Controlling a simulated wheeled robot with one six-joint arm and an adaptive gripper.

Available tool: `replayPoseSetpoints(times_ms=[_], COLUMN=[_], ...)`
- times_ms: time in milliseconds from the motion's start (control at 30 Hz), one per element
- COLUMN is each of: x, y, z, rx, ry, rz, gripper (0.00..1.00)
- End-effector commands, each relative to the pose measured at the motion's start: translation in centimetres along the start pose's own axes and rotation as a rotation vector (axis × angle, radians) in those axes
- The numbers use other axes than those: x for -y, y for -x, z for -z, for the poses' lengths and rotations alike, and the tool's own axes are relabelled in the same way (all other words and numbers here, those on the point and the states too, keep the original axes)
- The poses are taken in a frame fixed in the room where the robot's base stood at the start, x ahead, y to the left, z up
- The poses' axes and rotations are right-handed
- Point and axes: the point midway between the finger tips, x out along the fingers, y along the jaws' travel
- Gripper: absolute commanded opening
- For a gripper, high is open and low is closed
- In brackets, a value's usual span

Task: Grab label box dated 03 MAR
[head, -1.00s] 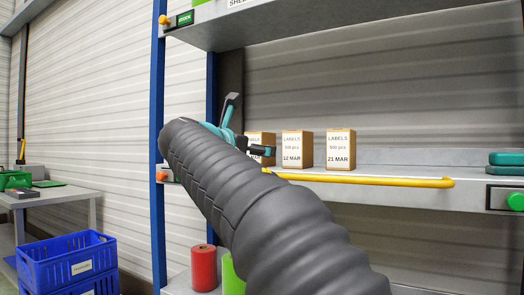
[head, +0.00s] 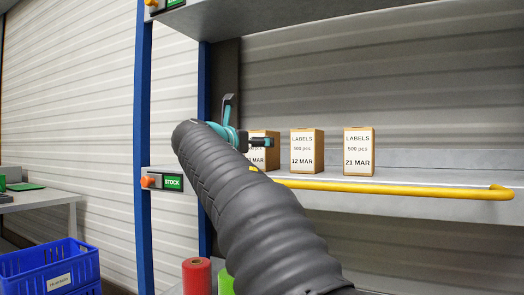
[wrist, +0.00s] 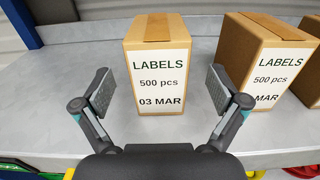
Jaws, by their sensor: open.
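The label box dated 03 MAR (wrist: 158,62) is a brown carton with a white label, upright on the grey shelf in the middle of the wrist view. My gripper (wrist: 160,92) is open, with one finger at the left of this box and one at its right, both nearer to the camera and apart from it. In the head view the box (head: 262,148) is partly hidden behind my gripper (head: 243,122) and arm; only "MAR" of its date shows there.
A 12 MAR box (head: 307,151) stands just right of it, and a 21 MAR box (head: 359,151) further right. A yellow rail (head: 400,188) runs along the shelf front. A blue post (head: 204,100) stands at left. The shelf left of the 03 MAR box is clear.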

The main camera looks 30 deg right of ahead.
Motion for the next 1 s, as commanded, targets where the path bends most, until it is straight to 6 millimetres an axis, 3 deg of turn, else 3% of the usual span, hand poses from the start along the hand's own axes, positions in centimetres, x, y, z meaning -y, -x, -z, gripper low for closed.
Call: replayPoseSetpoints(times_ms=[333, 600, 933, 1000], x=[-0.2, -0.3, -0.4, -0.4], y=[-2.7, -6.2, -6.8, -6.8], z=[-0.2, -0.6, -0.5, -0.5], rx=[0.0, 0.0, 0.0, 0.0], ry=[-0.001, -0.001, 0.0, 0.0], rz=[-0.002, -0.003, -0.006, -0.006], gripper=[0.97, 0.97, 0.97, 0.82])
